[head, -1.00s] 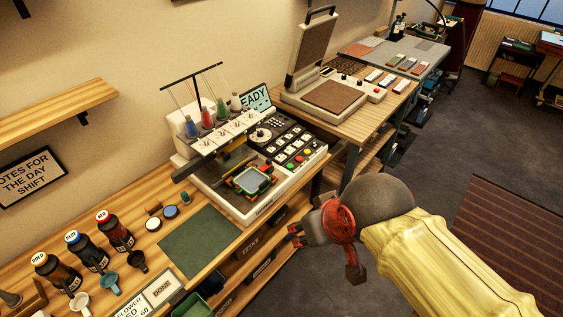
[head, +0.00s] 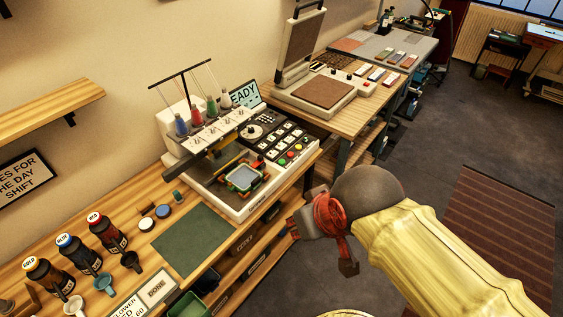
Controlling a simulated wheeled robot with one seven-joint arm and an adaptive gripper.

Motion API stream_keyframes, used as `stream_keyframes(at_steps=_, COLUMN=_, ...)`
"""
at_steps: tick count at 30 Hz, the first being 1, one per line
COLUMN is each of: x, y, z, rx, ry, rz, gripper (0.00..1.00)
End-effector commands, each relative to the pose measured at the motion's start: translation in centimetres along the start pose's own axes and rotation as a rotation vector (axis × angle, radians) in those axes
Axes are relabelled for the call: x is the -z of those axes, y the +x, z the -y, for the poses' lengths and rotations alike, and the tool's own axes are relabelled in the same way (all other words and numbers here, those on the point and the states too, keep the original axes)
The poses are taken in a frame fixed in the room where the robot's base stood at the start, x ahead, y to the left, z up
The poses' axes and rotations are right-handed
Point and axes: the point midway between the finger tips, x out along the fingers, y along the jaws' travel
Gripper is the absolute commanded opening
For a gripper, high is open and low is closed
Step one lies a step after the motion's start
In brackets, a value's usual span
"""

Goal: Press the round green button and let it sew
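The white embroidery machine (head: 262,208) stands on the wooden bench, with coloured thread spools on top and a screen (head: 245,94) on which "EADY" can be read. A hoop (head: 245,179) with pale cloth sits under its needle heads. The round green button (head: 291,154) is on the control panel at the machine's right side, close to a red button (head: 298,147). My gripper (head: 294,229), dark with red parts, hangs in front of the bench, below and apart from the panel. It touches nothing I can make out, and its finger opening is unclear.
A heat press (head: 345,98) with its lid up stands on the table behind the machine. Bottles (head: 107,235), cups and a green mat (head: 195,240) lie along the bench at left. Bench shelves are below; open floor (head: 425,150) lies to the right.

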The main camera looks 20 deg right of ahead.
Motion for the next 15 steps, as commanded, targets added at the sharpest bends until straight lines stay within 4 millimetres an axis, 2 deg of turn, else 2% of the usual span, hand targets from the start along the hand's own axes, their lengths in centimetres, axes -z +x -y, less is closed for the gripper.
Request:
stream_keyframes(at_steps=8, x=0.0, y=0.0, z=0.0, rx=0.0, ry=0.0, rz=0.0, gripper=0.0)
stream_keyframes(at_steps=15, x=0.0, y=0.0, z=0.0, rx=0.0, ry=0.0, rz=0.0, gripper=0.0)
